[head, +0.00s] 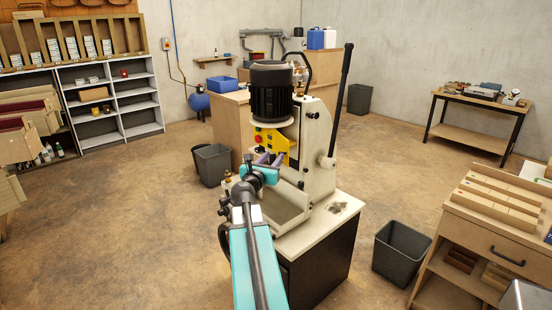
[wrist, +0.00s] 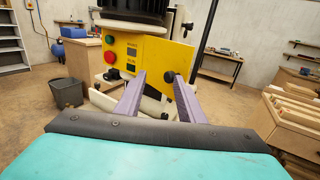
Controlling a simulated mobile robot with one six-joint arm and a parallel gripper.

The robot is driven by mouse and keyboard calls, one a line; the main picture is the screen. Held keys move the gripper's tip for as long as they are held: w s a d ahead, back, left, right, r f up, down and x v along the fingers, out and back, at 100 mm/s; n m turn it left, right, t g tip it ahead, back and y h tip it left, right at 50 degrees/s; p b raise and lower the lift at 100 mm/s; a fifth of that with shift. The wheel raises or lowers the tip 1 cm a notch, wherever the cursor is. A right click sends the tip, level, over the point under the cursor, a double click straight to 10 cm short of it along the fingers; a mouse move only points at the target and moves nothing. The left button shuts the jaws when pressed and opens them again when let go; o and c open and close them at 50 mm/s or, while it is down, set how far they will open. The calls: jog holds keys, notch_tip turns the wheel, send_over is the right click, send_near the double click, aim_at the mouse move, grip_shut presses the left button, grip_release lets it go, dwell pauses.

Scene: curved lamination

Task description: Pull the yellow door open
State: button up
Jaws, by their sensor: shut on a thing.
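The yellow door (wrist: 182,58) is a flat yellow plate on the front of the cream machine, below its black motor. It stands at the right of the button panel and seems set at an angle to it; it also shows in the head view (head: 282,143). A small dark knob (wrist: 169,76) sits low on the door. My gripper (wrist: 159,77) has its two purple fingers at the knob, the right fingertip closest to it. It is shut on the knob, though the exact contact is hard to see. In the head view my gripper (head: 269,158) is in front of the machine.
A yellow panel with red and green buttons (wrist: 110,48) is left of the door. The machine's long black lever (head: 341,98) rises on the right. Grey bins stand left (head: 212,165) and right (head: 402,250) of the machine. Floor at the left is clear.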

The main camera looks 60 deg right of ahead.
jog(key=w+a, duration=0.4)
jog(key=a, duration=0.6)
jog(key=shift+w+a+b, duration=0.2)
jog(key=shift+a+b, duration=0.05)
jog(key=shift+b, duration=0.1)
dwell(1.1)
jog(key=shift+s+a+f+b, duration=0.1)
jog(key=shift+a+b, duration=0.4)
jog(key=shift+b, duration=1)
jog(key=b+v, duration=0.2)
jog(key=b, duration=0.2)
jog(key=shift+b, duration=0.4)
jog(key=b+v, duration=0.2)
jog(key=b, duration=0.5)
jog(key=shift+a+b, duration=0.2)
jog(key=shift+b, duration=0.1)
